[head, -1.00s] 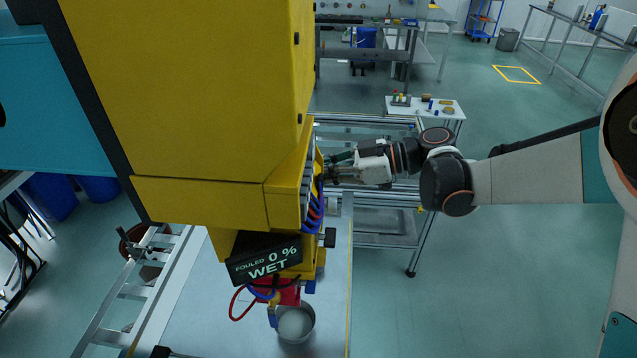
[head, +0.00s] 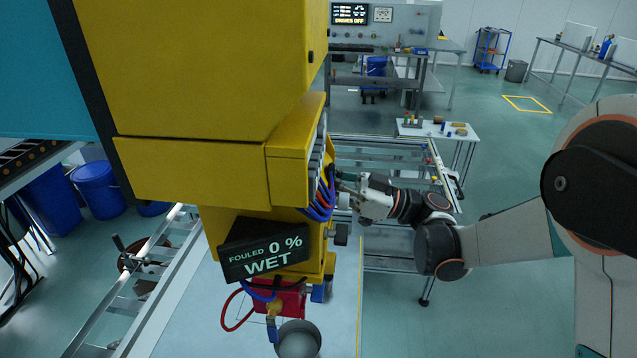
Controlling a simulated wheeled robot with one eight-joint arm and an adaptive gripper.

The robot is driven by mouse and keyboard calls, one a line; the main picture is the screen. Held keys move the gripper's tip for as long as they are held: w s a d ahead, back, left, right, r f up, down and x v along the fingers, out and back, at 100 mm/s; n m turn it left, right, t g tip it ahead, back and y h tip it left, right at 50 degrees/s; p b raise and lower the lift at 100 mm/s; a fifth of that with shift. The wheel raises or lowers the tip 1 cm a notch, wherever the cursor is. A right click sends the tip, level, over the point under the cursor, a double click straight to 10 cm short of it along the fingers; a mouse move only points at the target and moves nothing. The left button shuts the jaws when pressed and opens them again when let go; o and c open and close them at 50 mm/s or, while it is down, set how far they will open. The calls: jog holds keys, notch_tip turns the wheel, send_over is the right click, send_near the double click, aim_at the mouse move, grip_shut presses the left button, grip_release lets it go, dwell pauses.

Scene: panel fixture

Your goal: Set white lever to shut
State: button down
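I cannot make out a white lever in the head view; the yellow machine (head: 190,165) hides much of its own far side. My gripper (head: 343,188) is at the machine's right side, close to the grey strips (head: 318,155) and the blue and red tubes (head: 322,205). Its fingertips are small and dark against the machine, so I cannot tell whether they touch anything or whether they are open or shut.
A black display (head: 263,250) reads "FOULED 0 % WET". Below it are a red block (head: 285,300) and a grey round vessel (head: 298,340). A small white table (head: 437,130) stands behind my arm. Floor at the lower right is clear.

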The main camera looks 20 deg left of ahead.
dwell(0.3)
jog(key=c, duration=1.8)
grip_release()
jog(key=shift+a, duration=0.1)
jog(key=shift+o, duration=0.2)
